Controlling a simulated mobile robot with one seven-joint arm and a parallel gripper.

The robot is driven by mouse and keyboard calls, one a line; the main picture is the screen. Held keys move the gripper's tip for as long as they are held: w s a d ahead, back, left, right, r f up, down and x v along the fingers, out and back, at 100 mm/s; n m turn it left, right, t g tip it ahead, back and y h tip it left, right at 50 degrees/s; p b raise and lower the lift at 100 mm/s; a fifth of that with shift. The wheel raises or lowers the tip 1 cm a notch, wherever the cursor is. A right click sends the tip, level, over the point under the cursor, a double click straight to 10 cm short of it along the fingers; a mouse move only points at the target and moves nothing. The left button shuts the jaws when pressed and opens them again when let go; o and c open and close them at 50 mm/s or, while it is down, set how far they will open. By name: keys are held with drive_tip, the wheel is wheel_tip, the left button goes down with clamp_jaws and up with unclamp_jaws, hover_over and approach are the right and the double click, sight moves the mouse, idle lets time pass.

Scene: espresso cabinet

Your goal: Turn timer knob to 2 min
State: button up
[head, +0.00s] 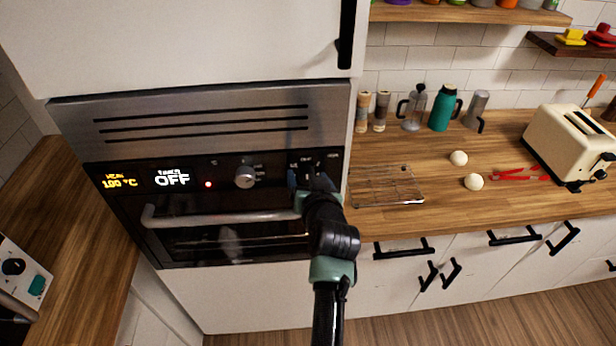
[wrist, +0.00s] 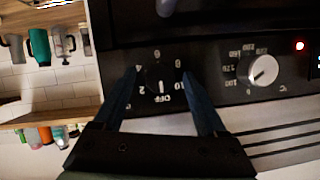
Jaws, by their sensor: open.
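The timer knob (wrist: 160,79) is small and black on the oven's black control panel, with a dial of numbers around it. Its white mark points at OFF; the 2 is beside OFF. My gripper (wrist: 161,73) is open, with one dark blue finger on each side of the knob in the wrist view. I cannot tell whether the fingers touch it. In the head view my gripper (head: 312,182) is at the right end of the panel and hides the knob. The timer display (head: 172,178) reads OFF.
A silver temperature knob (head: 245,177) sits left of my gripper; it also shows in the wrist view (wrist: 263,70). The oven door handle (head: 220,218) runs just below the panel. A wooden counter with a wire rack (head: 388,185) and toaster (head: 570,145) lies to the right.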

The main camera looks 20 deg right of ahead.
clamp_jaws()
idle(0.4)
drive_tip(key=shift+f+b, duration=0.1)
drive_tip(key=shift+b, duration=0.2)
drive_tip(key=shift+s+d+f+m+t+y+b, duration=0.1)
drive_tip(key=shift+m+t+y+b, duration=0.5)
drive_tip(key=shift+m+b, duration=0.9)
drive_tip(key=shift+w+d+f+m+t+y+b, duration=0.1)
drive_tip(key=shift+m+t+y+b, duration=0.3)
drive_tip(key=shift+m+y+b, duration=0.75)
drive_tip(key=shift+s+m+t+y+b, duration=0.1)
drive_tip(key=shift+m+t+y+b, duration=0.35)
drive_tip(key=shift+m+b, duration=1.4)
drive_tip(key=shift+b, duration=0.3)
